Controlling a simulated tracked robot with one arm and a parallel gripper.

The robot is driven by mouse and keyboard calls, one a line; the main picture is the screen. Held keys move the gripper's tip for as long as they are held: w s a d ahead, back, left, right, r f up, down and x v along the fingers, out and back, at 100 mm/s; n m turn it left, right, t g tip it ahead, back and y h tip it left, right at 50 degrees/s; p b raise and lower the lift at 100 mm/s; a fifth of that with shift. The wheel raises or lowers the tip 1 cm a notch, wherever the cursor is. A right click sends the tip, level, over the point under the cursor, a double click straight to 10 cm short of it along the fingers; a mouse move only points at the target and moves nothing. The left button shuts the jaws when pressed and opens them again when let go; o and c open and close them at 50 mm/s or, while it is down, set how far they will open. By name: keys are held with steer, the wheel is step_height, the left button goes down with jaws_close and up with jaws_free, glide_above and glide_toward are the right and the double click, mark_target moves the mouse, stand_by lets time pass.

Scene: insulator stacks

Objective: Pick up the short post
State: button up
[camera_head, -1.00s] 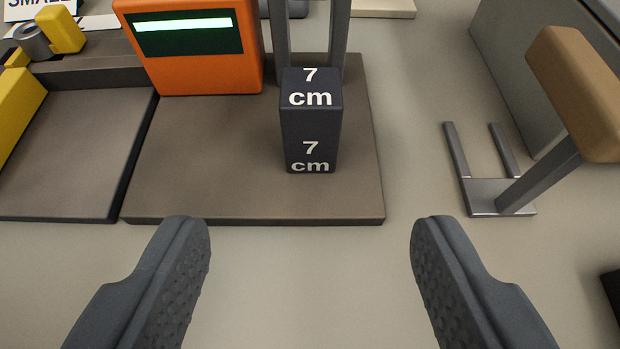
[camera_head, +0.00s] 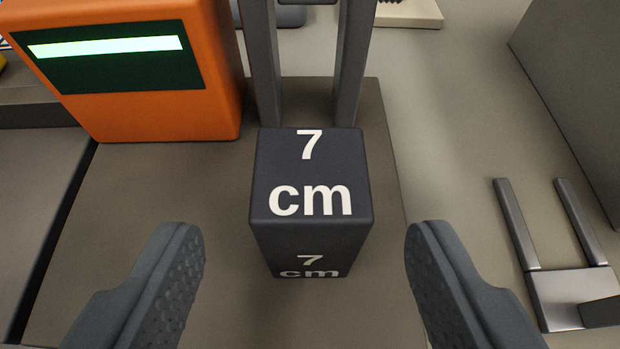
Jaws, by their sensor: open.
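The short post (camera_head: 311,235) is a dark block marked "7 cm" on its top and front. It stands upright on a brown-grey plate (camera_head: 190,200). My gripper (camera_head: 305,235) is open, with one dark finger on each side of the post in the picture. Clear gaps show between the post and both fingers, and nothing is held. The fingers appear nearer the camera than the post, so I cannot tell whether their tips are level with it.
An orange box with a lit green display (camera_head: 130,70) stands behind left. Two grey uprights (camera_head: 350,60) rise right behind the post. A metal forked stand (camera_head: 560,285) lies on the floor at right, near a grey panel (camera_head: 580,90). Floor right of the plate is partly clear.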

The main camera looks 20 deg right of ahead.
mark_target(311, 245)
steer(key=shift+x, duration=2.45)
steer(key=shift+s+f, duration=0.1)
jaws_close()
